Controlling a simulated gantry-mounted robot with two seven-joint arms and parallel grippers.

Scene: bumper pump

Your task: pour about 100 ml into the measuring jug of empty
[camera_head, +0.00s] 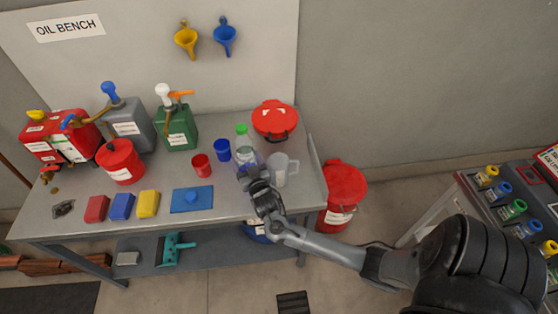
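A clear measuring jug (281,171) with a handle on its right stands upright near the bench's right end. A clear bottle (244,152) with a green cap stands just behind and left of it. My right gripper (249,179) is low over the bench, in front of the bottle and left of the jug. It partly hides the bottle's lower part. Its fingers are small and dark, so I cannot tell whether they are open or touching anything. The liquid level in the jug cannot be made out. My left gripper is not in view.
Pump containers in red (57,138), grey (133,127) and green (177,128) line the bench's back left. A blue cup (222,150), a red cup (201,165) and a red-lidded container (274,119) stand near the bottle. Coloured blocks and a blue pad (192,206) lie in front.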

